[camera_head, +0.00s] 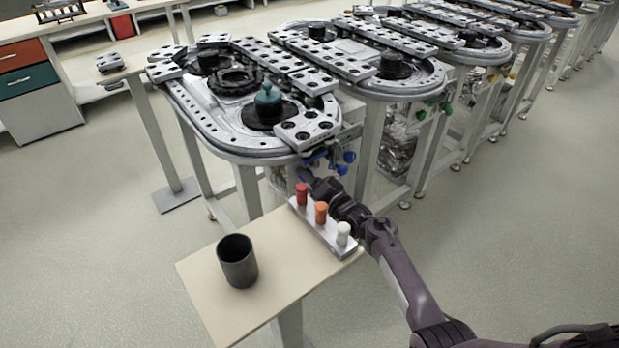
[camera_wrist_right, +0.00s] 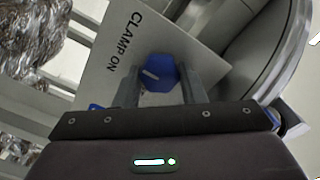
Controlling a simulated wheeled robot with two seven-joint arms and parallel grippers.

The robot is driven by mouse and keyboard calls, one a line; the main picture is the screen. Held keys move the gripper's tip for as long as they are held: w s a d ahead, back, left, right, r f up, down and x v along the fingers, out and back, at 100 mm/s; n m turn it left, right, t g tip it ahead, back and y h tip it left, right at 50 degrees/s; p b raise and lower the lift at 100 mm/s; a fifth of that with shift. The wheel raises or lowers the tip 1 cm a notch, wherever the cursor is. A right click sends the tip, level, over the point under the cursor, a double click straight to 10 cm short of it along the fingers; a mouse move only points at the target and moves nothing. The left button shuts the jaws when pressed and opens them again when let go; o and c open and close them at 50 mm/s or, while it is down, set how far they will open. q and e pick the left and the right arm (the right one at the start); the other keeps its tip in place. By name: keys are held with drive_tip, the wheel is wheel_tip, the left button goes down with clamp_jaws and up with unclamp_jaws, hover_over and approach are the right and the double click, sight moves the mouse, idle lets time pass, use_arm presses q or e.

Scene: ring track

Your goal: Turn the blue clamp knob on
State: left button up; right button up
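The blue clamp knob (camera_wrist_right: 160,72) shows in the right wrist view, standing out from a pale plate (camera_wrist_right: 112,60) lettered "CLAMP ON". A light line marks its face. My right gripper (camera_wrist_right: 160,80) has one finger on each side of the knob, with no clear gap on either side, so it looks shut on it. In the head view my right gripper (camera_head: 314,184) reaches the near end of the ring track (camera_head: 215,130), below its rim, and the knob it holds is hidden there. My left gripper is not in view.
A small table (camera_head: 285,265) just below holds a dark cup (camera_head: 238,261) and a metal block (camera_head: 325,232) with red, orange and white pegs, close beside my right arm. Other blue knobs (camera_head: 347,157) hang right of the gripper. Further tracks (camera_head: 420,85) stand behind.

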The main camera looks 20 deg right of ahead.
drive_tip(key=o, duration=0.4)
drive_tip(key=v, duration=0.7)
drive_tip(key=shift+s+d+p, duration=0.15)
drive_tip(key=shift+s+p, duration=0.2)
